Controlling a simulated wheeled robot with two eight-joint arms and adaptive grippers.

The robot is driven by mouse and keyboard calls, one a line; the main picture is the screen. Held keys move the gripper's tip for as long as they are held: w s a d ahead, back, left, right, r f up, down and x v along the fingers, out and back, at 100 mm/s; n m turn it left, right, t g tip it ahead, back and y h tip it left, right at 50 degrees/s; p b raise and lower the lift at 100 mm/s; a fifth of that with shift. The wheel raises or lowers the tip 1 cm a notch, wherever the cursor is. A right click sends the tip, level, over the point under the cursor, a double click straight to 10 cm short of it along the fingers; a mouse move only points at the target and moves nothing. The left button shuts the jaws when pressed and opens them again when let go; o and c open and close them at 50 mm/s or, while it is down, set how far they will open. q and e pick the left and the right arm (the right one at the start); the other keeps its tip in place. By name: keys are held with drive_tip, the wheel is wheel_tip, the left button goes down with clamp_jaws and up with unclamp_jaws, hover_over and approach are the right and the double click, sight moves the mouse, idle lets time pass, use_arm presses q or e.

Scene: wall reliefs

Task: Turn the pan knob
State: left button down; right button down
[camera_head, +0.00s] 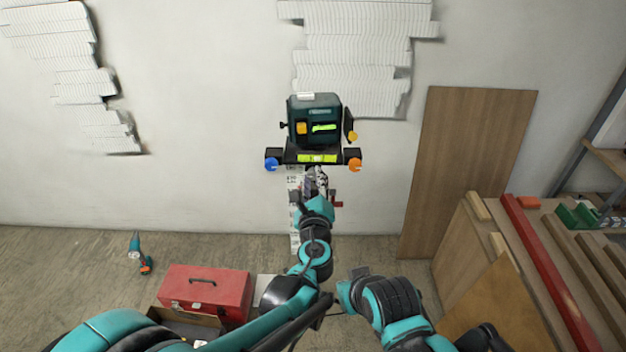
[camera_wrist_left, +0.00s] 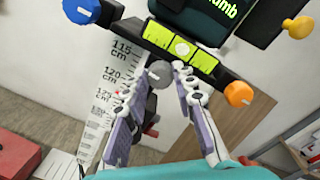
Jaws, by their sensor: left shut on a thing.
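A dark green device (camera_head: 315,121) with a yellow knob and lime panels sits on a black head plate in front of the wall. Below it is a lime bubble level (camera_head: 318,158), with a blue knob (camera_head: 271,164) at the left end and an orange knob (camera_head: 354,165) at the right end. In the left wrist view a grey round knob (camera_wrist_left: 160,74) sits under the plate. My left gripper (camera_head: 316,180) is just below the plate. In the wrist view its fingers (camera_wrist_left: 172,82) are on either side of the grey knob, shut on it. My right gripper does not show; only its arm does.
A white ruler strip (camera_wrist_left: 110,80) with centimetre marks stands behind the head. A red toolbox (camera_head: 207,290) and a teal drill (camera_head: 137,253) are on the floor at left. Wooden boards (camera_head: 465,170) lean at right. The floor between is partly clear.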

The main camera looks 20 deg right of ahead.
use_arm(q)
drive_tip(key=n, duration=0.9)
idle(0.5)
drive_tip(key=c, duration=1.2)
unclamp_jaws()
drive_tip(key=shift+w, duration=0.1)
drive_tip(key=v, duration=1.2)
drive_tip(key=shift+a, duration=0.2)
